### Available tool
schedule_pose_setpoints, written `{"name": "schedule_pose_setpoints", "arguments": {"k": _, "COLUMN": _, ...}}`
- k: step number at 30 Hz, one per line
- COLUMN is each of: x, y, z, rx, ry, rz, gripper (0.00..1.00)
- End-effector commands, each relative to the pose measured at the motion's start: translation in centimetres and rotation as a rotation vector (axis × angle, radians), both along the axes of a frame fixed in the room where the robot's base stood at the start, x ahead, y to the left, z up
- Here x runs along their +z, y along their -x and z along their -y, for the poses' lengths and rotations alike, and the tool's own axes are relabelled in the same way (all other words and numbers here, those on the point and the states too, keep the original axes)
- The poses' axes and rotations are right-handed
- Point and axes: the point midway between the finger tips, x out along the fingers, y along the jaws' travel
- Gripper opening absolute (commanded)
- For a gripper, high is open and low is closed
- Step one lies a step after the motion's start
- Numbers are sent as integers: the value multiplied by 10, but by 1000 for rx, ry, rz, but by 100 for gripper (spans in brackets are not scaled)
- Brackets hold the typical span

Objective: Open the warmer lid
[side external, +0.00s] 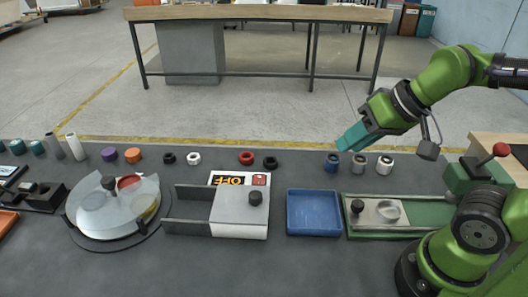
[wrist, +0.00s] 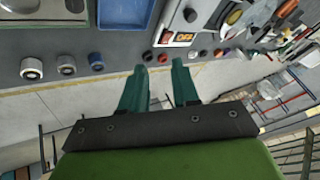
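No part is labelled as a warmer, so I cannot tell which cover is its lid. A round, clear cover (side external: 140,188) with a black knob (side external: 109,183) sits over a round base at the left. A grey plate (side external: 230,208) with a black knob (side external: 256,198) lies at the end of two rails in the middle. A silver plate (side external: 372,217) with a dark knob (side external: 357,206) lies on a green base at the right. My gripper (side external: 344,144) is above the bench's far side, near the cups, apart from all covers. In the wrist view its teal fingers (wrist: 159,67) are apart and empty.
A blue tray (side external: 314,232) stands between the grey plate and green base. Several cups and rings, including a blue-topped cup (side external: 332,163), line the far edge. An OFF sign (side external: 232,181) lies behind the grey plate. A red-knobbed lever (side external: 501,149) stands right. The near bench is clear.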

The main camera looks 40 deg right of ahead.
Motion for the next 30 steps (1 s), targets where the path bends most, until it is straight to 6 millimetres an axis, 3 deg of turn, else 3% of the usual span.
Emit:
{"name": "schedule_pose_setpoints", "arguments": {"k": 1, "x": -2, "y": -9, "z": -7, "rx": 30, "ry": 7, "rz": -30, "gripper": 38}}
{"name": "schedule_pose_setpoints", "arguments": {"k": 5, "x": 0, "y": -38, "z": -29, "rx": 97, "ry": 32, "rz": -138, "gripper": 58}}
{"name": "schedule_pose_setpoints", "arguments": {"k": 11, "x": -4, "y": -91, "z": -74, "rx": 113, "ry": 79, "rz": -342, "gripper": 58}}
{"name": "schedule_pose_setpoints", "arguments": {"k": 18, "x": -13, "y": -140, "z": -121, "rx": -17, "ry": 152, "rz": -529, "gripper": 58}}
{"name": "schedule_pose_setpoints", "arguments": {"k": 24, "x": 6, "y": -149, "z": -123, "rx": -177, "ry": 143, "rz": -572, "gripper": 58}}
{"name": "schedule_pose_setpoints", "arguments": {"k": 30, "x": -12, "y": -145, "z": -122, "rx": -202, "ry": 140, "rz": -592, "gripper": 58}}
